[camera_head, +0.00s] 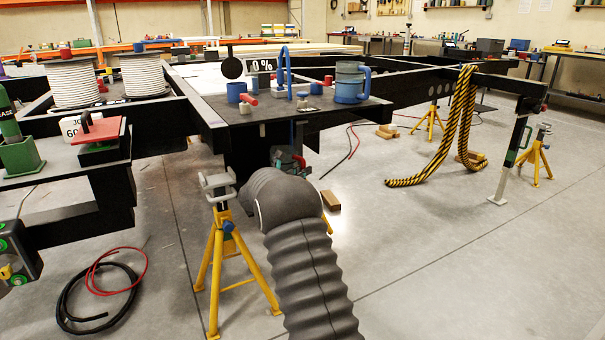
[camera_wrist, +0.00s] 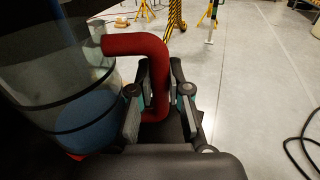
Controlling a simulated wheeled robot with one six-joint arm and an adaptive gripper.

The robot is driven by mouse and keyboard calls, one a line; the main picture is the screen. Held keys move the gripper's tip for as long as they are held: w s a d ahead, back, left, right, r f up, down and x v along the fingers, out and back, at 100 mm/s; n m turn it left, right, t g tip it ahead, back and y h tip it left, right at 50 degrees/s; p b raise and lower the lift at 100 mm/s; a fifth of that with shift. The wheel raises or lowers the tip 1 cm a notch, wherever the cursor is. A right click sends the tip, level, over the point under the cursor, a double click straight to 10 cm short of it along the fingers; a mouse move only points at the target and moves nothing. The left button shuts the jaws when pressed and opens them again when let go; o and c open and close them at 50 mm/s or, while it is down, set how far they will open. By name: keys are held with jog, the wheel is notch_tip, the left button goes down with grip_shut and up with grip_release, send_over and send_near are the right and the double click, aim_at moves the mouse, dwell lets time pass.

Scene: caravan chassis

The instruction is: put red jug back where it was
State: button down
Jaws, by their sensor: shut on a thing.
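The red jug's thick handle (camera_wrist: 154,62) stands upright in the wrist view. Its clear, dark-banded body (camera_wrist: 88,85) fills the left side, with blue showing through low down. My gripper (camera_wrist: 160,98) is shut on the handle, one finger on each side. In the head view my gripper (camera_head: 287,158) is mostly hidden behind my grey arm, low in front of the black platform. The held jug cannot be made out clearly there. A blue-handled jug (camera_head: 349,83) stands on the platform.
The black platform (camera_head: 262,118) also holds a blue cup (camera_head: 236,92), a blue hooped fitting (camera_head: 284,72) and small red parts. A yellow stand (camera_head: 212,262) is close to my arm's left. A striped hose (camera_head: 461,115) hangs at right. Open floor lies right.

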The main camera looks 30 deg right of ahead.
dwell(0.3)
jog(key=c, duration=1.1)
grip_release()
jog(key=shift+f, duration=0.1)
